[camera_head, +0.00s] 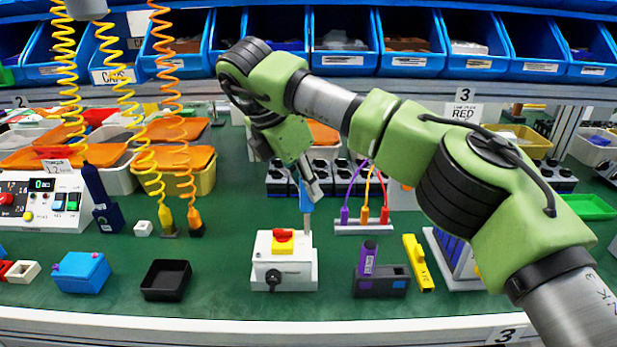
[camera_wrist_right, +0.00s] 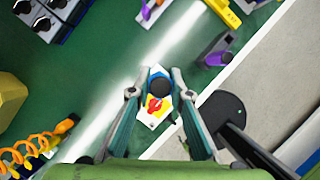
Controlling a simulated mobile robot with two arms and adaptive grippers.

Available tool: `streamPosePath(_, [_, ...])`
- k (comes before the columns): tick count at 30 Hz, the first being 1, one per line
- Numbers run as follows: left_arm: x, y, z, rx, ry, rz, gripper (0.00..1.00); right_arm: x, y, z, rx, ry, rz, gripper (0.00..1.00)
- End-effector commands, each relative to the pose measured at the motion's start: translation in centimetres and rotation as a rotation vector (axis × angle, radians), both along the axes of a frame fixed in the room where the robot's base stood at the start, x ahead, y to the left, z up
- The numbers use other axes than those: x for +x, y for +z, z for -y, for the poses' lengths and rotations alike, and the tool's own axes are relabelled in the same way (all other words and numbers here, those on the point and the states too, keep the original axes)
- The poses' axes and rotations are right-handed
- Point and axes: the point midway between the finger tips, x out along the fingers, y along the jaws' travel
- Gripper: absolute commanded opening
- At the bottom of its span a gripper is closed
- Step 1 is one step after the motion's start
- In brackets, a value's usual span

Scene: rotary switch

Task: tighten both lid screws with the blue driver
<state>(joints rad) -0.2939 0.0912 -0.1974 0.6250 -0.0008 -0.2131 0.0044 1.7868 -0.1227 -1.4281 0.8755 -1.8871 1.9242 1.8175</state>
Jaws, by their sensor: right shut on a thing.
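The switch box (camera_head: 265,262) is white, with a red rotary handle (camera_head: 283,235) on a yellow plate and a black round part on its front. It stands on the bench. My right gripper (camera_head: 308,186) is shut on the blue driver (camera_head: 306,203), held upright above the box's far right part. The driver's shank points down behind the lid's right side; I cannot tell whether its tip touches a screw. In the right wrist view the driver's black end (camera_wrist_right: 160,87) sits between the fingers, over the red handle (camera_wrist_right: 155,104). The lid screws are not distinguishable. My left gripper is not in view.
A dark holder (camera_head: 391,281) with a purple driver (camera_head: 367,258) stands right of the box, beside a yellow tool (camera_head: 418,263). A black tray (camera_head: 166,281) lies to the left. Coiled hoses hang at the left. Green bench is clear between box and tray.

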Motion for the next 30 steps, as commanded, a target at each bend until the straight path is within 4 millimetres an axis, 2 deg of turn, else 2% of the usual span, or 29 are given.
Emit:
streamPosePath(1, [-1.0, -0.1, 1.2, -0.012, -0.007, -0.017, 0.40, 0.0, -0.5, -0.1, 0.001, -0.031, -0.005, 0.00])
streamPosePath(12, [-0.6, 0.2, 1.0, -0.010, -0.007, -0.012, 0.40, -0.1, -0.8, -0.2, 0.004, -0.065, -0.008, 0.00])
streamPosePath(21, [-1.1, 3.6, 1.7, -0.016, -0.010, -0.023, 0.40, -0.2, -0.2, -0.2, 0.005, -0.299, -0.014, 0.00])
streamPosePath(30, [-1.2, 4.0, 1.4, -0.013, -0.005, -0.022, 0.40, -0.2, -0.6, -0.2, 0.006, -0.361, -0.011, 0.00])
